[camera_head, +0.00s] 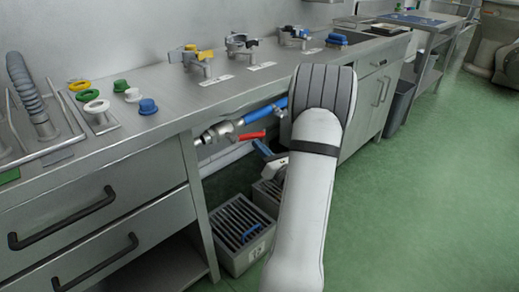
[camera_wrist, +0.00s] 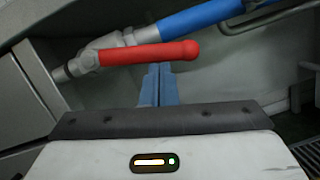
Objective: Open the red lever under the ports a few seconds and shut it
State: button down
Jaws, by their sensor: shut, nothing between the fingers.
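The red lever (camera_head: 250,136) sits on a metal valve (camera_head: 222,130) in the pipe under the counter, below the row of ports (camera_head: 240,44). In the wrist view the red lever (camera_wrist: 150,53) points right from the valve, at a slight angle to the pipe with its blue sleeve (camera_wrist: 200,16). My gripper (camera_wrist: 158,72) has its blue fingers shut together and empty. Their tips are just below the lever's outer half in that view; I cannot tell whether they touch it. In the head view my gripper (camera_head: 262,148) is close below the lever, partly hidden by my arm.
Grey slatted crates (camera_head: 238,226) stand on the floor below the pipe. Drawers (camera_head: 95,220) are to the left and a cabinet (camera_head: 372,98) to the right of the open bay. Coloured caps (camera_head: 120,86) lie on the counter.

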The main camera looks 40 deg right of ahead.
jog(key=shift+w+d+r+n+y, duration=0.1)
jog(key=shift+d+r+n+y, duration=0.1)
jog(key=shift+r+n, duration=0.3)
jog(key=shift+w+d+r+n+y, duration=0.1)
jog(key=shift+d+r+n+y, duration=0.1)
jog(key=shift+r+n, duration=0.25)
jog(key=shift+a+f, duration=0.1)
jog(key=f+v, duration=0.3)
jog(key=v, duration=1)
jog(key=shift+w+a, duration=0.2)
jog(key=shift+w, duration=0.15)
jog(key=shift+a+r, duration=0.1)
jog(key=shift+r, duration=0.05)
